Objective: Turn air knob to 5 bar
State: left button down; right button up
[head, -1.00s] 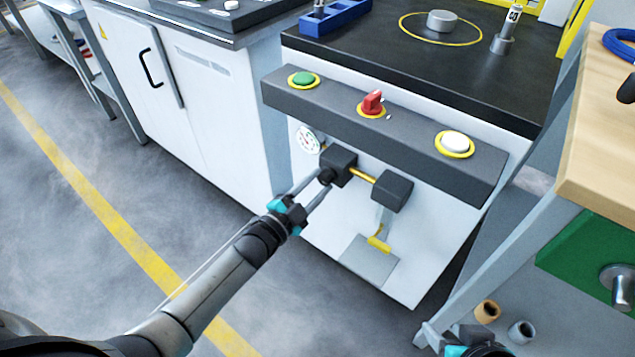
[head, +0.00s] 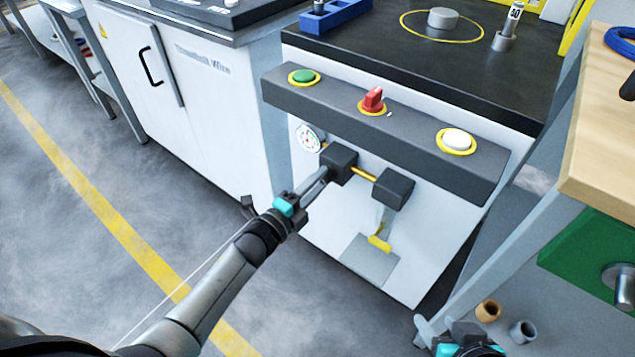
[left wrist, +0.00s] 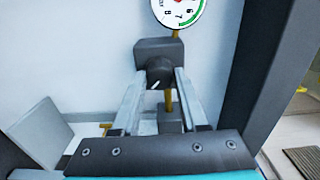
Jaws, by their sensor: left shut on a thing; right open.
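The air knob (left wrist: 158,74) is a dark round knob with a white mark on the front of a black regulator block (head: 340,163). My left gripper (head: 322,175) has its two fingers around the knob, one on each side in the left wrist view (left wrist: 158,82), and is shut on it. In the head view the fingers mostly hide the knob. The round white pressure gauge (head: 309,138) sits just left of the block; its lower part also shows in the left wrist view (left wrist: 178,8). Its needle is too small to read. My right gripper (head: 440,328) is open at the bottom edge, partly cut off.
Above the regulator is a dark panel (head: 330,112) with a green button (head: 303,77), a red switch (head: 373,100) and a white button (head: 456,140). A second black block (head: 393,188) joins by a yellow pipe. A wooden-topped bench (head: 605,150) stands right.

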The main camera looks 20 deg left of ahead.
jog(key=shift+w, duration=0.1)
dwell(0.4)
pick_arm(q)
jog(key=shift+c, duration=2.2)
grip_release()
pick_arm(e)
jog(key=shift+w+r, duration=0.1)
pick_arm(q)
jog(key=shift+s, duration=0.1)
pick_arm(e)
jog(key=shift+d, duration=0.1)
pick_arm(q)
jog(key=p+v, duration=0.4)
jog(key=v, duration=1.1)
jog(key=shift+p, duration=0.3)
pick_arm(e)
jog(key=s+d+f+g+h, duration=0.1)
jog(key=s+d+f+g, duration=0.2)
jog(key=f, duration=0.2)
jog(key=shift+s+f+m+g, duration=0.15)
jog(key=shift+f+m+g, duration=0.1)
jog(key=shift+m+g, duration=0.05)
jog(key=shift+d, duration=0.1)
